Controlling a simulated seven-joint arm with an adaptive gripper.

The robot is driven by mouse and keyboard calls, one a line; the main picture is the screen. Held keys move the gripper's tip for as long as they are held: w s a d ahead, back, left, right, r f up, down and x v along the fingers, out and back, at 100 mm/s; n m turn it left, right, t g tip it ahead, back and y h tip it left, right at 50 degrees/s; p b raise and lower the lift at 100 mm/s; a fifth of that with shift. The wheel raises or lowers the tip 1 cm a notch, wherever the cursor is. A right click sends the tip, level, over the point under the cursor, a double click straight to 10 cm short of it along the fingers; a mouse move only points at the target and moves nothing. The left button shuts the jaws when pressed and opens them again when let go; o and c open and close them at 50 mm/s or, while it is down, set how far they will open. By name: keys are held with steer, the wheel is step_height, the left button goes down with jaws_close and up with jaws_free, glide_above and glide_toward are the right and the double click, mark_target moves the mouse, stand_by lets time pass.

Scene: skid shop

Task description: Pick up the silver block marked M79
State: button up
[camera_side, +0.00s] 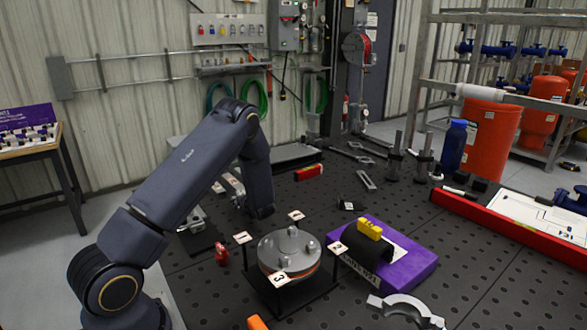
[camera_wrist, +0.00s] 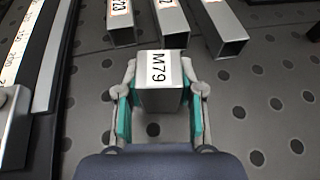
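The silver block marked M79 (camera_wrist: 162,97) is in the middle of the wrist view, its white label on top and its end face toward the camera. My gripper (camera_wrist: 161,88) has its two grey fingers with teal pads on either side of the block, the pads at or very near its sides. I cannot tell whether they press on it or whether the block is off the table. In the side view my arm hides most of the gripper, and I cannot make out the M79 block.
Several other silver bars with labels, one of them a bar (camera_wrist: 171,22), lie just beyond the block. A ruler (camera_wrist: 22,42) and dark rails run along the left. In the side view, a round flanged fixture (camera_side: 289,250) and a purple pad (camera_side: 408,263) stand right of my arm.

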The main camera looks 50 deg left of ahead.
jaws_close()
steer(key=shift+r, duration=0.1)
